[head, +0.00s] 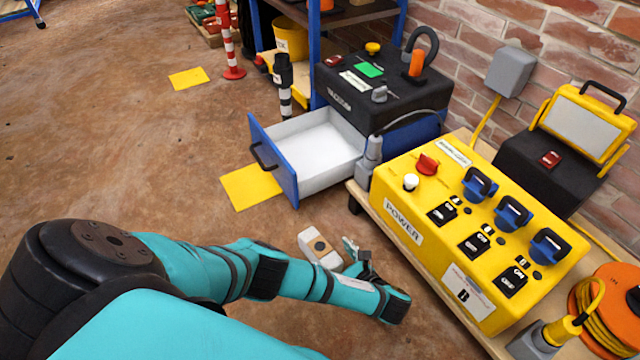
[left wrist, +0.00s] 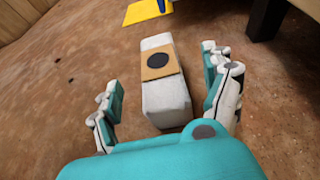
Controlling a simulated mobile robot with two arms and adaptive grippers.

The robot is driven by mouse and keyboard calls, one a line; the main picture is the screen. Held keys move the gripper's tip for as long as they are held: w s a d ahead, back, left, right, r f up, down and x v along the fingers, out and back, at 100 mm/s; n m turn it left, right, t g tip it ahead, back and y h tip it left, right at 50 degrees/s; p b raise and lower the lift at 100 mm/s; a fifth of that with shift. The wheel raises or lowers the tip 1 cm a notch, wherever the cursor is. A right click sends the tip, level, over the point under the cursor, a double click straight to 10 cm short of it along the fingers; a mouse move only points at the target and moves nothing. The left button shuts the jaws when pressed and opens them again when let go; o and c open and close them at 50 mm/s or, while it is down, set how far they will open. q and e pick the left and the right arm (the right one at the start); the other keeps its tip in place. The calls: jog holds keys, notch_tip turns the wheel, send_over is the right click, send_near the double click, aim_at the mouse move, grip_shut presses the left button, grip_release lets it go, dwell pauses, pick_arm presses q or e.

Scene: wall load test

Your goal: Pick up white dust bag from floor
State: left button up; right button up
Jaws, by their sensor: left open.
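The white dust bag (head: 318,250) is a small white block with a tan patch and a dark round spot. It lies on the brown floor beside the wooden bench. In the left wrist view the dust bag (left wrist: 165,98) sits between and slightly beyond the fingers. My left gripper (head: 356,254) is beside the bag in the head view, partly hidden by its own wrist. In the left wrist view my left gripper (left wrist: 166,92) is open, with one finger on each side of the bag and a visible gap on both sides. My right gripper is not in view.
A wooden bench (head: 448,318) with a yellow power box (head: 430,190) stands close on the right. An open blue drawer (head: 272,165) with a white inside juts out behind the bag, over a yellow floor mark (head: 245,188). Open floor lies to the left.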

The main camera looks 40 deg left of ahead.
aim_at(321, 248)
pick_arm(q)
jog(key=b+x, duration=0.2)
jog(key=x, duration=0.2)
jog(key=shift+s+f+b, duration=0.15)
jog(key=shift+f+b, duration=0.05)
jog(key=shift+b, duration=0.15)
jog(key=shift+a, duration=0.15)
jog(key=shift+r, duration=0.1)
jog(key=shift+c, duration=0.3)
jog(key=c, duration=1.2)
